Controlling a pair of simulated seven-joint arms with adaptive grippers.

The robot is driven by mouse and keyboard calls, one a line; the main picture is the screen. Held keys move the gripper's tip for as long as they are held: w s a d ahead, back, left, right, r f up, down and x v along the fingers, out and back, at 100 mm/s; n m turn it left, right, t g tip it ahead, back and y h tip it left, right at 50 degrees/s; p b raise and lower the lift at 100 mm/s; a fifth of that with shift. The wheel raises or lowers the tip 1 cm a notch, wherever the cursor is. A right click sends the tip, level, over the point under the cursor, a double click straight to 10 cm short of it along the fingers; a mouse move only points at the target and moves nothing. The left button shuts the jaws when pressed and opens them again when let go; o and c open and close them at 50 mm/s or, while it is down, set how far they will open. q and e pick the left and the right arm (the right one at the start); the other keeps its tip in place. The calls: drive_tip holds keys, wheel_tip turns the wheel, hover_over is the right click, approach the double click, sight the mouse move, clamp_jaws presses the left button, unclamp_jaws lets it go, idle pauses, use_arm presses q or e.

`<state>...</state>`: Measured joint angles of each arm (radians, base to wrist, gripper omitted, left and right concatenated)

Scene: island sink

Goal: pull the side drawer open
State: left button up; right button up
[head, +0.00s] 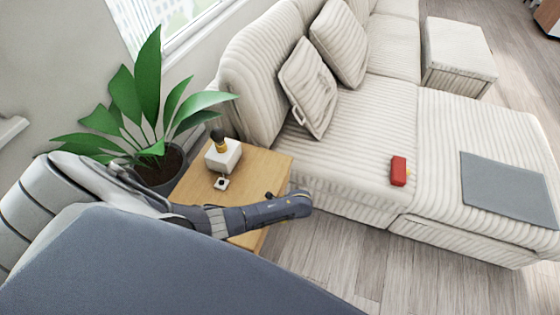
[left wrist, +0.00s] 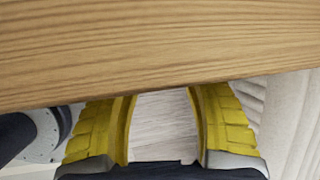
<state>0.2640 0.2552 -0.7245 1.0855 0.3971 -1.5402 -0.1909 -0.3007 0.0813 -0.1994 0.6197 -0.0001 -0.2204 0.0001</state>
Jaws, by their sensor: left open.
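The wooden side table (head: 262,162) stands between the potted plant and the sofa in the head view. My left arm reaches across it, and the wrist end is beyond the table's right side. The drawer front and any handle are hidden or cannot be made out. In the left wrist view, a wooden part of the table (left wrist: 150,45) fills the top. My left gripper (left wrist: 163,94) has its yellow fingers spread, with only floor showing between them. The fingertips are at the lower wooden edge; I cannot tell whether they touch it. My right gripper is not in view.
A white block (head: 223,158) with a dark-topped item and a small white object (head: 221,183) are on the tabletop. The plant (head: 150,100) is left. The striped sofa (head: 350,145), with a red object (head: 398,171), is right. Floor (head: 340,250) is clear in front.

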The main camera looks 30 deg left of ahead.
use_arm(q)
drive_tip(key=shift+a+f, duration=0.1)
drive_tip(key=shift+f, duration=0.1)
drive_tip(key=shift+c, duration=0.3)
clamp_jaws()
idle(0.4)
